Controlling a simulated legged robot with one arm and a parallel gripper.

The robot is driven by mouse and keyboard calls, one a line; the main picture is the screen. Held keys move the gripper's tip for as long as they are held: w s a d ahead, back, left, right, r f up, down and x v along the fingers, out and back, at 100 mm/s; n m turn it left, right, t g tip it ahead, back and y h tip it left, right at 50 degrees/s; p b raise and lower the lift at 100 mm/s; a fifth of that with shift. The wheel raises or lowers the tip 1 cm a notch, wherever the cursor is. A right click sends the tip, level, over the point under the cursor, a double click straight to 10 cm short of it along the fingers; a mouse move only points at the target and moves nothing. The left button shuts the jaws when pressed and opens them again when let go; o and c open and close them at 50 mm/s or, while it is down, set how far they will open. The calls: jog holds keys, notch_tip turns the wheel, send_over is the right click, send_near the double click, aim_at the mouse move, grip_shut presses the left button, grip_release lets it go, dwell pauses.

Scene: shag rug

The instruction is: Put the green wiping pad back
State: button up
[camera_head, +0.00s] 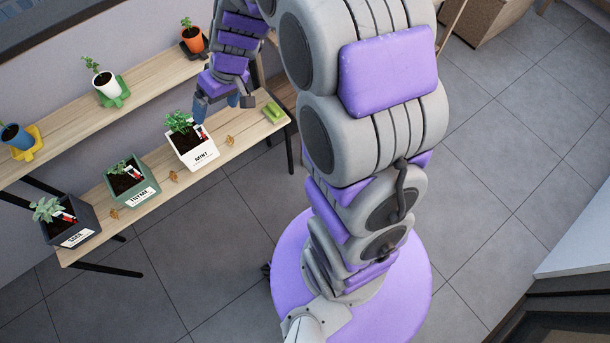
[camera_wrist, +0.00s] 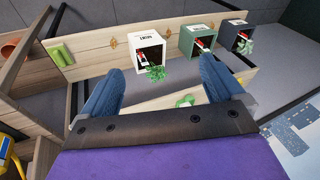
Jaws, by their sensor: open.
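The green wiping pad (camera_head: 273,111) lies on the right end of the lower wooden shelf, to the right of the white mint planter. It also shows in the wrist view (camera_wrist: 62,54), at the upper left on the same shelf. My gripper (camera_wrist: 165,85) is open and empty, its two blue fingers spread wide. In the wrist view the white mint planter (camera_wrist: 149,52) shows between and beyond the fingers. In the head view my gripper (camera_head: 220,112) hangs over the lower shelf, between the mint planter and the pad, apart from the pad.
The lower shelf (camera_head: 225,142) also carries a green thyme planter (camera_head: 132,184) and a dark sage planter (camera_head: 68,222). Small brown pieces (camera_head: 173,177) lie along its front edge. The upper shelf (camera_head: 65,113) holds small pots on coloured stands. Grey tiled floor (camera_head: 200,262) is free in front.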

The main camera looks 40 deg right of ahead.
jog(key=s+d+r+g+h, duration=0.1)
jog(key=s+r, duration=0.1)
jog(key=s, duration=0.8)
jog(key=s+d+r+m+g+h, duration=0.1)
jog(key=s+r+h, duration=0.1)
jog(key=s, duration=0.8)
jog(key=s+d+r+m+g+h, duration=0.1)
jog(key=s+r, duration=0.3)
jog(key=s, duration=0.6)
jog(key=shift+d+g, duration=0.3)
jog(key=shift+d, duration=0.15)
